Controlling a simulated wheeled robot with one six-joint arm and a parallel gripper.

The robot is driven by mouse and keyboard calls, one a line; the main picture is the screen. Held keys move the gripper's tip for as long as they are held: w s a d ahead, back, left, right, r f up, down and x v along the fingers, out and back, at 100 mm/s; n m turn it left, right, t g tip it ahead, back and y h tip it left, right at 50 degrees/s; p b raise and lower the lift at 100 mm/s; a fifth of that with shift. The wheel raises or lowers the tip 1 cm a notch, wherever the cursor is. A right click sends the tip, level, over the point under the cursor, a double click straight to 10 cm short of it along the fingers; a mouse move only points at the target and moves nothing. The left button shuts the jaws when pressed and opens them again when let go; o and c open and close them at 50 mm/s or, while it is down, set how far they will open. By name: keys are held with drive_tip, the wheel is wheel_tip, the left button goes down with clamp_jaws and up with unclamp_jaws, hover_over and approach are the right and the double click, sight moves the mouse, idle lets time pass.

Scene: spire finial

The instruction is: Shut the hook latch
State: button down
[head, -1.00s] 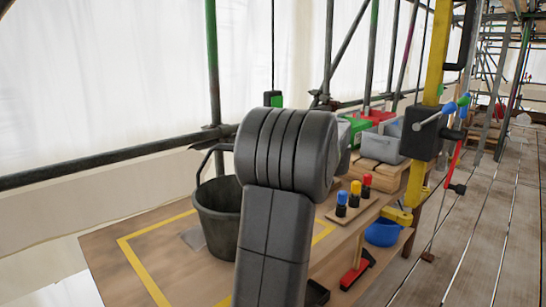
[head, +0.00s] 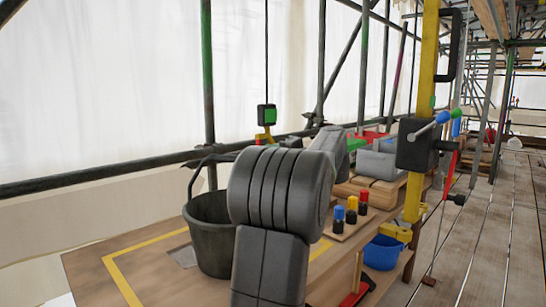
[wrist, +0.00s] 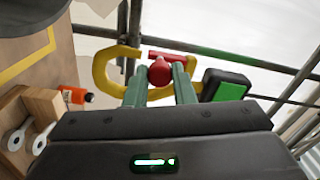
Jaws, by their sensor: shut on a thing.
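The hook latch shows in the wrist view as a yellow C-shaped hook (wrist: 103,72) with a red bar (wrist: 190,56) at its upper right and a round red knob (wrist: 160,72) in front. My gripper (wrist: 159,75) has its two green fingers on either side of the red knob and is shut on it. I cannot tell whether the hook is engaged. A dark box with a green face (wrist: 229,90) is right of the fingers. In the head view, a small green-faced box (head: 267,115) hangs above yellow and red parts (head: 265,136); my arm hides my gripper there.
A dark bucket (head: 210,235) stands on the wooden bench (head: 95,262). Coloured pegs (head: 351,210), grey bins (head: 377,163) and a blue bowl (head: 383,252) are to the right. Scaffold poles (head: 209,75) and a rail (head: 110,172) run behind. The plank walkway (head: 490,225) at right looks clear.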

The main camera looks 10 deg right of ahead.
drive_tip(key=c, duration=1.2)
unclamp_jaws()
drive_tip(key=p+v, duration=0.1)
drive_tip(key=v, duration=1.3)
drive_tip(key=shift+a, duration=0.1)
drive_tip(key=x, duration=1.4)
drive_tip(key=shift+b, duration=0.45)
